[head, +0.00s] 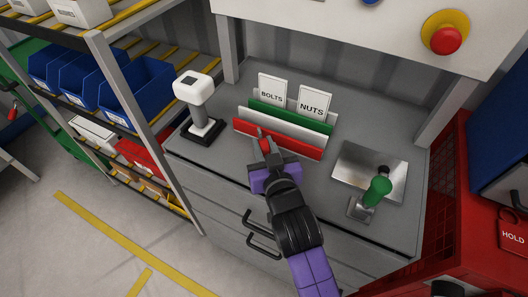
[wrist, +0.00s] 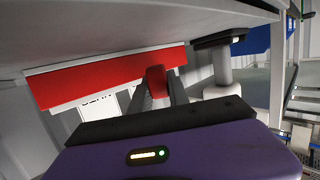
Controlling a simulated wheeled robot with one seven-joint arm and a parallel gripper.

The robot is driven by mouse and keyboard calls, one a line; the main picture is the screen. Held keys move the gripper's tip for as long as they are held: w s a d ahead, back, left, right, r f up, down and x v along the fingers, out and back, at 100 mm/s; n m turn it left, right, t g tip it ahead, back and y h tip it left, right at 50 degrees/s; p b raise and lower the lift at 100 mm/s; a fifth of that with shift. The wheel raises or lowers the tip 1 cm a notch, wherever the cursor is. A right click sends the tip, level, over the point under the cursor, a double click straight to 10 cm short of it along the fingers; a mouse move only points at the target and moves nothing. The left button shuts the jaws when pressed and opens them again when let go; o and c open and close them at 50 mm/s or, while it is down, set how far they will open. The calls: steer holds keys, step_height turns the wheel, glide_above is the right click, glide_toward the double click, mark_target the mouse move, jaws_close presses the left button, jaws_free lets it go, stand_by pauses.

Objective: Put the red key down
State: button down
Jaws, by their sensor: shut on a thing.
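My gripper (head: 264,146) is low over the grey worktop, in front of the left half of a card rack's red front panel (head: 290,144). Its jaws are shut on the small red key (head: 261,133), whose red end shows at the fingertips. In the wrist view, which looks upside down, the key (wrist: 157,80) sits between the two fingers, with the red panel (wrist: 105,76) close behind it. I cannot tell whether the key touches the panel or the worktop.
A white scanner-like device on a black base (head: 203,128) stands left of the rack. The rack holds BOLTS (head: 272,90) and NUTS (head: 313,103) cards. Bare worktop (head: 232,161) lies left of my gripper.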

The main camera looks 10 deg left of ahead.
steer(key=shift+f, duration=1.45)
steer(key=shift+f, duration=0.15)
steer(key=c, duration=1.3)
jaws_free()
steer(key=shift+o, duration=0.2)
